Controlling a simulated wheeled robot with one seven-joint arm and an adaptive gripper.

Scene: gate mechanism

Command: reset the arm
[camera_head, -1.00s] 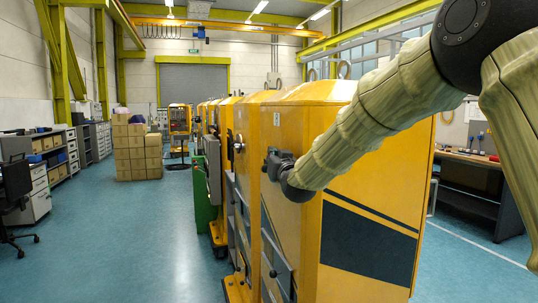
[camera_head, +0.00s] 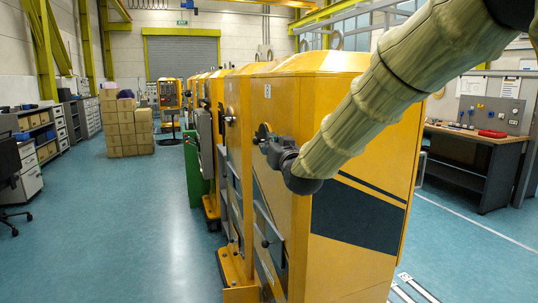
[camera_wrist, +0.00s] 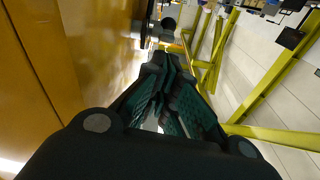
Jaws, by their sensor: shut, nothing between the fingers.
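My gripper (camera_head: 270,150) is at the end of my arm, beside the upper front edge of the nearest yellow cabinet (camera_head: 375,140). A dark round knob (camera_head: 262,131) shows just behind it in the head view. In the wrist view my gripper (camera_wrist: 158,75) has its two dark green ribbed fingers close together, with nothing seen between them. The yellow cabinet face (camera_wrist: 70,60) runs along the left of the wrist view. I cannot tell from the head view whether the gripper touches the cabinet.
Several more yellow cabinets stand in a row behind the nearest one. Stacked cardboard boxes (camera_head: 126,125) stand at the back left. A workbench (camera_head: 475,135) is on the right. The blue floor (camera_head: 130,220) left of the cabinets is clear. Metal rails (camera_head: 415,288) lie on the floor at lower right.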

